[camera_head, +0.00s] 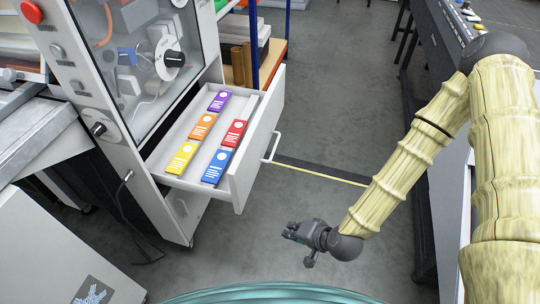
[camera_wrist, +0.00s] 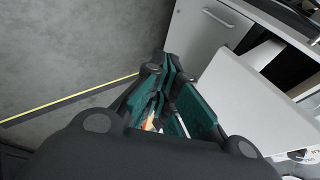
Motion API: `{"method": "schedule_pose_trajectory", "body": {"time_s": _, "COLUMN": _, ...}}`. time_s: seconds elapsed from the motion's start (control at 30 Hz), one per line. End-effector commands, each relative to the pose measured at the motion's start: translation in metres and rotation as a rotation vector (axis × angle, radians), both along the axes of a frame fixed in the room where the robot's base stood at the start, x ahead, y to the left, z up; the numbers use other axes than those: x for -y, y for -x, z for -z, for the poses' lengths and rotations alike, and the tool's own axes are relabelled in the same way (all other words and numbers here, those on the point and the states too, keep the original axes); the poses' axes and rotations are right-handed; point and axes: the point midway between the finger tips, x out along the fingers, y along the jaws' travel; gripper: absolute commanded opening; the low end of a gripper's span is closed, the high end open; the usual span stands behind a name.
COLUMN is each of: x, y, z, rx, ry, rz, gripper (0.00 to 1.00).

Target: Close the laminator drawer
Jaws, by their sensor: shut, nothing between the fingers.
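The laminator drawer (camera_head: 262,150) is white and pulled out of the lower part of the laminator (camera_head: 125,60). Its front, with a bar handle (camera_head: 271,148), faces right in the head view. Several coloured packs, purple, orange, yellow, red and blue, lie inside. My gripper (camera_head: 287,231) is shut and empty, apart from the drawer, below and right of its front in the head view. In the wrist view the closed fingers (camera_wrist: 168,62) show teal pads. White panels stand beyond them on the right; I cannot tell which one is the drawer.
Grey floor (camera_head: 335,110) with a yellow line (camera_head: 320,174) is clear between the drawer and the machine (camera_head: 450,25) at right. A white cabinet (camera_head: 50,250) stands at lower left. A shelf with a blue post (camera_head: 254,45) is behind the drawer. A teal rounded edge shows at the bottom.

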Motion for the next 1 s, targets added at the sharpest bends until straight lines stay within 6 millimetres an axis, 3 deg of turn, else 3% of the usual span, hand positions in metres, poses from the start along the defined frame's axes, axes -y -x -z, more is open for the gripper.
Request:
{"method": "schedule_pose_trajectory", "body": {"time_s": 0.03, "x": -0.003, "y": -0.017, "z": 0.009, "rx": 0.035, "ry": -0.049, "rz": 0.037, "gripper": 0.00}}
{"method": "schedule_pose_trajectory", "body": {"time_s": 0.17, "x": -0.010, "y": -0.057, "z": -0.003, "rx": 0.125, "ry": -0.181, "rz": 0.122, "gripper": 0.00}}
{"method": "schedule_pose_trajectory", "body": {"time_s": 0.3, "x": -0.008, "y": -0.100, "z": -0.022, "rx": 0.227, "ry": -0.327, "rz": 0.212, "gripper": 0.00}}
{"method": "schedule_pose_trajectory", "body": {"time_s": 0.5, "x": 0.007, "y": -0.148, "z": -0.057, "rx": 0.367, "ry": -0.518, "rz": 0.316, "gripper": 0.00}}
{"method": "schedule_pose_trajectory", "body": {"time_s": 0.73, "x": 0.026, "y": -0.175, "z": -0.089, "rx": 0.469, "ry": -0.651, "rz": 0.377, "gripper": 0.00}}
{"method": "schedule_pose_trajectory", "body": {"time_s": 1.0, "x": 0.025, "y": -0.190, "z": -0.099, "rx": 0.491, "ry": -0.679, "rz": 0.387, "gripper": 0.00}}
